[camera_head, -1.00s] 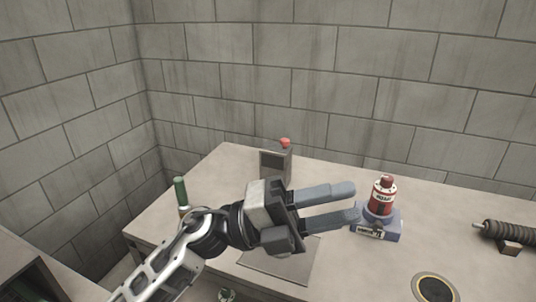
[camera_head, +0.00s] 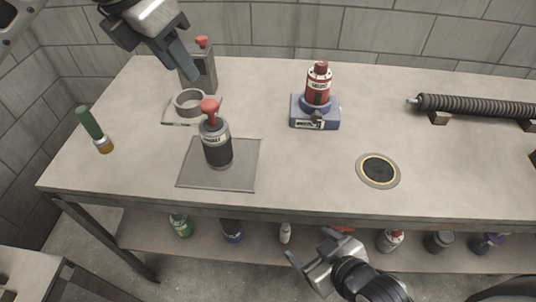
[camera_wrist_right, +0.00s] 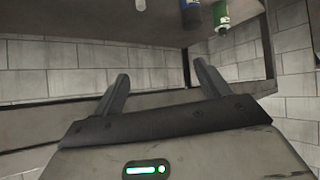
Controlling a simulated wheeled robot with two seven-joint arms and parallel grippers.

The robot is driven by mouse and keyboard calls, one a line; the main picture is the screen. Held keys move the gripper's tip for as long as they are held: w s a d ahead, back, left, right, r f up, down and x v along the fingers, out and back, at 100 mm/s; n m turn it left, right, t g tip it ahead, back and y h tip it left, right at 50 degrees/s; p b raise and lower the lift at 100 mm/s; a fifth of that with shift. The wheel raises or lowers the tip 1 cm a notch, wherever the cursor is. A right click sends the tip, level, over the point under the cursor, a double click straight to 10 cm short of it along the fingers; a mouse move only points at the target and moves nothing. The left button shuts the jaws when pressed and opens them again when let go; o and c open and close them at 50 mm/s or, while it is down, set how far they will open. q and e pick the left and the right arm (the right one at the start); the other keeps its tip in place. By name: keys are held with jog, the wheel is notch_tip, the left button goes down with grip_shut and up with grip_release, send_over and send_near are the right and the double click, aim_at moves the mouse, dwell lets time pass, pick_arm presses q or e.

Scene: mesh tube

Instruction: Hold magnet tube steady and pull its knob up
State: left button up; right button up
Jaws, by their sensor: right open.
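A dark grey tube (camera_head: 217,149) with a red knob (camera_head: 209,107) on top stands upright on a square grey plate (camera_head: 243,176) at the left of the table; its label is too small to read surely. My left gripper (camera_head: 187,63) is above and behind it at the upper left, apart from the tube; its finger gap does not show clearly. My right gripper (camera_head: 308,246) is low in front of the table's front edge, far from the tube. In the right wrist view its two fingers (camera_wrist_right: 161,76) are apart with nothing between them.
A grey box with a red button (camera_head: 201,72) and a ring (camera_head: 190,101) are behind the tube. A red bottle (camera_head: 318,84) stands on a blue base (camera_head: 315,112). A green-handled tool (camera_head: 91,124) is left. A round pad (camera_head: 378,170) and a coil (camera_head: 477,106) lie right. Several containers fill the lower shelf.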

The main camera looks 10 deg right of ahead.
aim_at(225, 144)
jog(key=w+a+r+n+t+y, duration=0.1)
jog(key=r+n, duration=0.3)
jog(key=n, duration=0.7)
jog(key=w+a+r+n+t+y, duration=0.1)
jog(key=w+a+r+n+y, duration=0.1)
jog(key=n, duration=1)
jog(key=w+a+r+n+t+y, duration=0.2)
jog(key=w+r+n+y, duration=0.2)
jog(key=r+n, duration=0.4)
jog(key=shift+r+n+y, duration=0.15)
jog(key=shift+n+y, duration=0.05)
jog(key=shift+n, duration=0.65)
jog(key=shift+r+n+y, duration=0.1)
jog(key=shift+n+y, duration=0.1)
jog(key=shift+n, duration=0.65)
jog(key=n, duration=0.3)
jog(key=w+n, duration=0.1)
jog(key=shift+a+r+y, duration=0.15)
jog(key=shift+r+y, duration=0.1)
jog(key=shift+y, duration=0.05)
jog(key=shift+w+a+n, duration=0.15)
jog(key=shift+w+n, duration=0.1)
jog(key=shift+n, duration=0.15)
jog(key=x, duration=1.5)
jog(key=shift+w+a, duration=0.1)
jog(key=shift+w, duration=0.15)
jog(key=shift+c, duration=0.2)
